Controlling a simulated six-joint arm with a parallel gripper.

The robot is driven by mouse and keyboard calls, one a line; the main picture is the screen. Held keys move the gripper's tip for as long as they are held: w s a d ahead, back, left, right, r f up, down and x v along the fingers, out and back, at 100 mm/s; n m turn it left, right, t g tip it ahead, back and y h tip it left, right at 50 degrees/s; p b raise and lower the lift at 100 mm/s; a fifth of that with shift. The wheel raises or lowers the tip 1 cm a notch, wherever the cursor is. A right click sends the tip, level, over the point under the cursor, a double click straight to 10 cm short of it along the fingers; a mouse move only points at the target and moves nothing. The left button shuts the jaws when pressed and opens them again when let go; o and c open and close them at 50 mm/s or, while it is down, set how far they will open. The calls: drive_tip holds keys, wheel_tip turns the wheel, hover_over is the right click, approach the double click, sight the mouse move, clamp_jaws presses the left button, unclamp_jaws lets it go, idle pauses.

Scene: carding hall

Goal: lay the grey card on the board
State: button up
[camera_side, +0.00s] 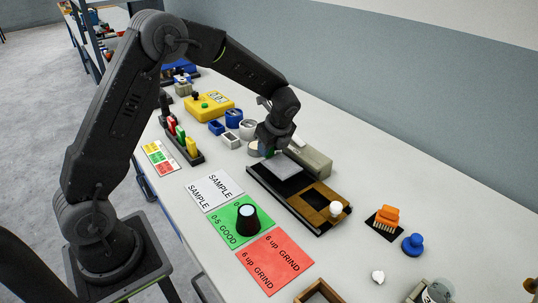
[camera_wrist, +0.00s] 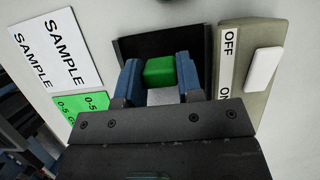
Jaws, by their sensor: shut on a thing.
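The grey card (camera_side: 283,167) is a flat pale square over the far part of the dark board (camera_side: 257,174). A strip of the card shows between my fingers in the wrist view (camera_wrist: 162,97). My gripper (camera_side: 268,153) is at the card's far left edge, fingers pointing down. In the wrist view its blue fingers (camera_wrist: 160,80) are shut on a green block (camera_wrist: 159,71), which appears to be the card's grip. I cannot tell whether the card touches the board. A brown card (camera_side: 315,203) with a white knob (camera_side: 336,208) lies on the board's near part.
A beige switch box (camera_side: 311,160) stands close along the board's right side. SAMPLE (camera_side: 214,190), green GOOD and red GRIND (camera_side: 274,259) sheets lie to the left; a dark cup (camera_side: 247,217) stands on the green one. An orange brush (camera_side: 386,218) and blue knob (camera_side: 413,243) are right.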

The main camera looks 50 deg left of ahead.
sight(279, 163)
drive_tip(key=shift+f, duration=1.6)
drive_tip(key=shift+f, duration=0.15)
drive_tip(key=o, duration=0.9)
drive_tip(key=s+d+r+n+t+h, duration=0.1)
drive_tip(key=s+d+r+n, duration=0.15)
drive_tip(key=r, duration=0.65)
drive_tip(key=s+d+r+n+t, duration=0.15)
drive_tip(key=s+d+r, duration=0.25)
drive_tip(key=r, duration=0.5)
drive_tip(key=s+d+r+n+t+h, duration=0.1)
drive_tip(key=s+d+n, duration=0.1)
drive_tip(key=s+n, duration=0.2)
drive_tip(key=s+d+r+n+t+h, duration=0.1)
drive_tip(key=s+n, duration=0.4)
drive_tip(key=s, duration=0.4)
drive_tip(key=s+d+r+n+t+h, duration=0.1)
drive_tip(key=s+d+n, duration=0.1)
drive_tip(key=s+n, duration=0.3)
drive_tip(key=shift+s+d, duration=0.3)
drive_tip(key=shift+s, duration=0.35)
